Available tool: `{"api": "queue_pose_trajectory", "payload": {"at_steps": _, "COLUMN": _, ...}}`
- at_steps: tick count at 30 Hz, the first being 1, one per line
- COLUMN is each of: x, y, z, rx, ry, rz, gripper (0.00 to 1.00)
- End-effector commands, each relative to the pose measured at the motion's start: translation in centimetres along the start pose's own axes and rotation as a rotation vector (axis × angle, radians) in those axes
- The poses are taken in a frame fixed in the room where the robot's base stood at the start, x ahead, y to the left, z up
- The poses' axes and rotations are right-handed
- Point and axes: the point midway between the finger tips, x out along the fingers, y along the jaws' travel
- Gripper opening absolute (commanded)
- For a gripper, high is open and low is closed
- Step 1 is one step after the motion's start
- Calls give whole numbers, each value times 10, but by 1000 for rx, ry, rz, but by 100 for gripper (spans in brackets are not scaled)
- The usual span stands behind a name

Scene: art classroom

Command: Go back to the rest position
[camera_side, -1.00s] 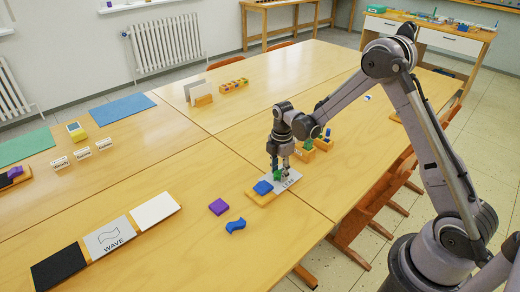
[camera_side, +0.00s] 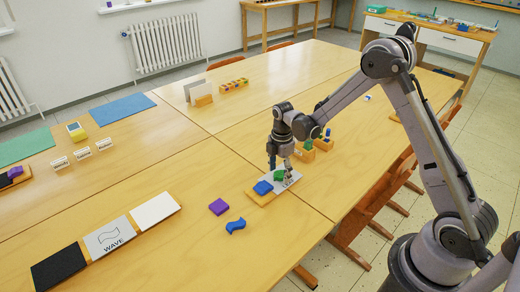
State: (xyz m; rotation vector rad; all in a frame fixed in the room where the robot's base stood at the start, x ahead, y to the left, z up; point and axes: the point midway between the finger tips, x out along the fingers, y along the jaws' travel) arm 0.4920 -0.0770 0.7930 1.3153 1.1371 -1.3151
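My gripper (camera_side: 280,174) is low over a grey labelled plate (camera_side: 292,177) near the front edge of the table. Its fingers are spread, one on each side of a small green piece (camera_side: 279,175) that sits on the plate. A gap shows between the fingers and the piece, though it is too small to be sure of no contact. A blue piece (camera_side: 263,187) lies just left of the green one, on a wooden block (camera_side: 258,196). The plate's lettering is partly hidden by the gripper.
A row of black, "WAVE" (camera_side: 109,237) and white plates is at front left. Wooden blocks with coloured pieces (camera_side: 304,153) stand close right of my gripper.

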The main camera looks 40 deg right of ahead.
Motion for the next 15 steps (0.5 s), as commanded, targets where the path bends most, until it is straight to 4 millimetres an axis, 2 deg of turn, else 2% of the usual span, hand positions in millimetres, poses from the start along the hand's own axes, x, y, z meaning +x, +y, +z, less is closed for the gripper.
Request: {"api": "queue_pose_trajectory", "payload": {"at_steps": 15, "x": 0, "y": 0, "z": 0, "rx": 0, "ry": 0, "rz": 0, "gripper": 64}}
